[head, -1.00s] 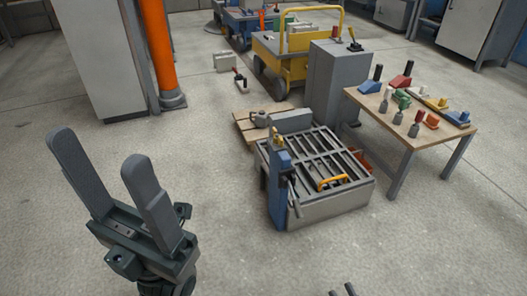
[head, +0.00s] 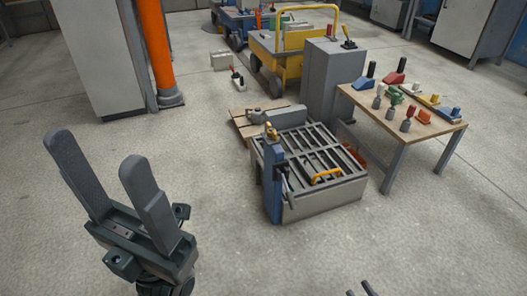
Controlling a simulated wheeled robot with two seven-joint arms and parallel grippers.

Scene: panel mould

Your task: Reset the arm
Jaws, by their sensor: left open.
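My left gripper (head: 98,150) is at the left of the head view, pointing up. Its two grey fingers are apart with nothing between them. Only the dark tips of my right gripper (head: 362,289) show at the bottom edge; the rest is out of frame, and I cannot tell its opening. The panel mould (head: 318,209), a grey slatted box with a blue post (head: 272,185) and a yellow handle (head: 327,176), stands on the floor in the middle. Both grippers are apart from it.
A wooden table (head: 440,124) with several coloured tools stands at the right. A grey cabinet (head: 332,80) and a yellow cart (head: 290,62) are behind the mould. An orange pillar (head: 160,50) stands at back left. The near floor is clear.

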